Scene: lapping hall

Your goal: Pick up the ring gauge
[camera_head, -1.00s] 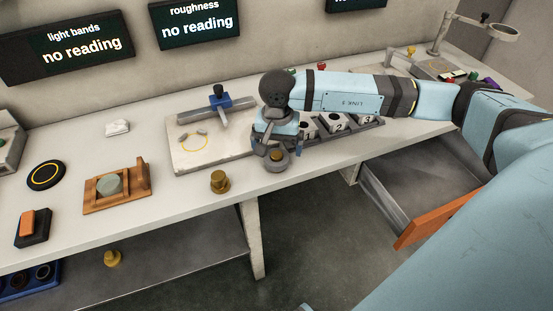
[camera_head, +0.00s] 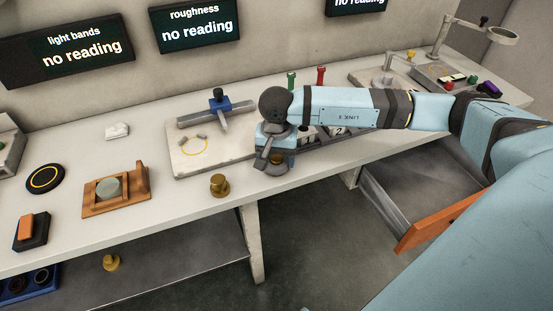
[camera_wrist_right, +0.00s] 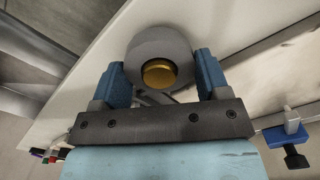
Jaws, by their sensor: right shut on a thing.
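My right gripper (camera_head: 274,165) is at the front edge of the bench, in the middle of the head view. In the right wrist view its two blue fingers (camera_wrist_right: 160,82) sit on either side of a thick grey ring, the ring gauge (camera_wrist_right: 146,46), and are shut on it. A brass round piece (camera_wrist_right: 159,72) shows in the ring's opening; I cannot tell whether it is seated in the ring. In the head view the ring is mostly hidden by the gripper, and its height above the bench is unclear. My left gripper is not in view.
A brass plug (camera_head: 219,184) stands close left of the gripper. Behind it is a pale plate (camera_head: 184,161) with a blue-clamped bar (camera_head: 216,109). Numbered blocks (camera_head: 339,131) lie under my right forearm. An open drawer (camera_head: 410,199) hangs below the bench at right.

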